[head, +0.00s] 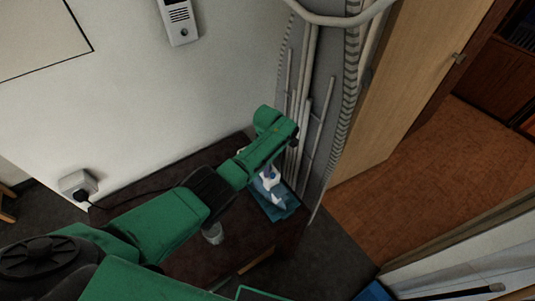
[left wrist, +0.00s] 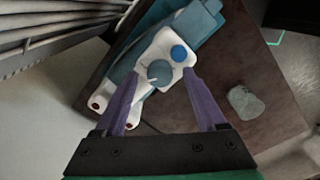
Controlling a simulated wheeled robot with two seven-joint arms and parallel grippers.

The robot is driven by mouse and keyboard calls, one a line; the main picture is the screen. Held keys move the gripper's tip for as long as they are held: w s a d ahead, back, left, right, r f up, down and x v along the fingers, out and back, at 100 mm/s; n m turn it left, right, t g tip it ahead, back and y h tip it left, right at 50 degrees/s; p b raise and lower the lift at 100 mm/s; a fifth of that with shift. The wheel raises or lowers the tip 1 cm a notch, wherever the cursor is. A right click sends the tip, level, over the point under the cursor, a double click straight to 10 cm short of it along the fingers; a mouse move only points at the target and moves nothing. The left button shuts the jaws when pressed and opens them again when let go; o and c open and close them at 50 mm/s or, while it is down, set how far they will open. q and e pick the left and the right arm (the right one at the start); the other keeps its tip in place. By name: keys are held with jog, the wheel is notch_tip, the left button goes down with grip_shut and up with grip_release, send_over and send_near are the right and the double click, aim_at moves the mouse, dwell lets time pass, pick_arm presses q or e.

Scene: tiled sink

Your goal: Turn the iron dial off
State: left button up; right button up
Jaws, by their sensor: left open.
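The iron is white and blue and sits on a dark table; it shows in the head view (head: 277,197), partly hidden by my left arm. In the left wrist view its white panel (left wrist: 163,50) carries a grey-blue round dial (left wrist: 159,74) and a smaller bright blue round part (left wrist: 179,53). My left gripper (left wrist: 161,75) is open, with its two purple fingers on either side of the white panel and the dial between them. I cannot tell whether the fingers touch the iron. My right gripper is not in view.
The dark table (head: 180,258) also holds a small clear cup (head: 213,234), apart from the iron. Grey pipes (head: 298,130) rise close behind my left gripper. A wall socket with a plug (head: 78,186) is at left. Open floor (head: 400,200) lies to the right.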

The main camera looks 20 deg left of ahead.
pick_arm(q)
notch_tip(320, 180, up, 6)
jog(key=shift+p, duration=0.4)
notch_tip(320, 180, up, 8)
jog(key=b, duration=0.1)
